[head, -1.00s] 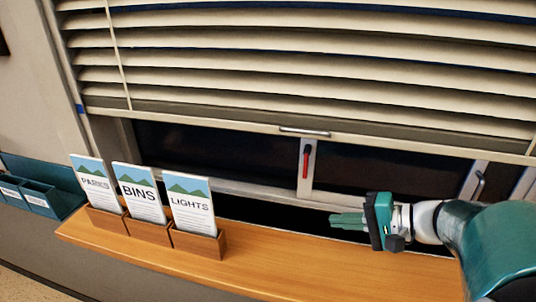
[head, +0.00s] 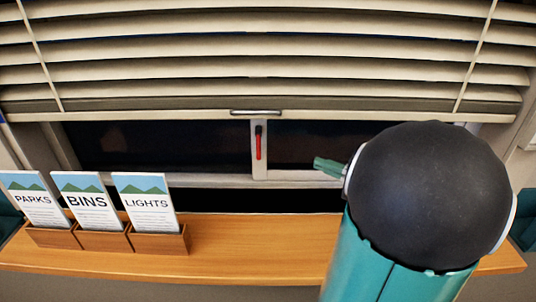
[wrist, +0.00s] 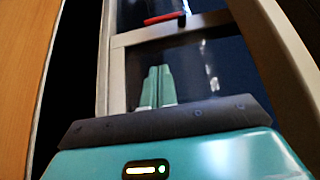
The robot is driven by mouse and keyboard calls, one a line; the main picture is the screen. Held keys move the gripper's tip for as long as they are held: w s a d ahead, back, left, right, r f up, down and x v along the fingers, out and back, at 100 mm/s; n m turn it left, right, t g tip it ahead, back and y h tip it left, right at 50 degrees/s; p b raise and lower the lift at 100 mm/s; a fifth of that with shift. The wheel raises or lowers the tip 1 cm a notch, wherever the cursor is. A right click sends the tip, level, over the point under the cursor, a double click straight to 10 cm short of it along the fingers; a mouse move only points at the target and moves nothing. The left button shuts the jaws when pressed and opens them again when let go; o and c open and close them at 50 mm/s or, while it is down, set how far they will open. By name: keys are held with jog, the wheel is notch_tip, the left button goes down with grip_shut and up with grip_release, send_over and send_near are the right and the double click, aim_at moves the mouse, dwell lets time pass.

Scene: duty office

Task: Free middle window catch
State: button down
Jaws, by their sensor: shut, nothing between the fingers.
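The middle window catch (head: 258,143) is a slim lever with a red grip and a dark upper end. It hangs upright on the pale post between two dark panes. In the wrist view the red catch (wrist: 165,18) lies across the post near the top edge, beyond my fingertips. My gripper (head: 318,164) has its green fingers together, pointing left, to the right of and slightly below the catch, apart from it. In the wrist view my gripper (wrist: 159,70) shows both fingers side by side, empty, in front of the glass. My arm hides the right part of the window.
A slatted blind (head: 250,72) hangs above, its bottom rail just over the catch. Wooden holders (head: 105,241) with PARKS, BINS and LIGHTS leaflets stand at the left of the wooden sill (head: 255,245). The middle of the sill is clear.

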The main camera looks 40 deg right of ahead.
send_near(259, 144)
jog(key=w+d+f, duration=0.3)
jog(key=w, duration=0.2)
jog(key=a, duration=0.1)
jog(key=w+a, duration=0.1)
jog(key=a, duration=0.1)
jog(key=shift+w+a+r, duration=0.15)
jog(key=shift+w+a, duration=0.1)
jog(key=shift+w, duration=0.1)
jog(key=shift+w, duration=0.15)
jog(key=shift+a, duration=0.1)
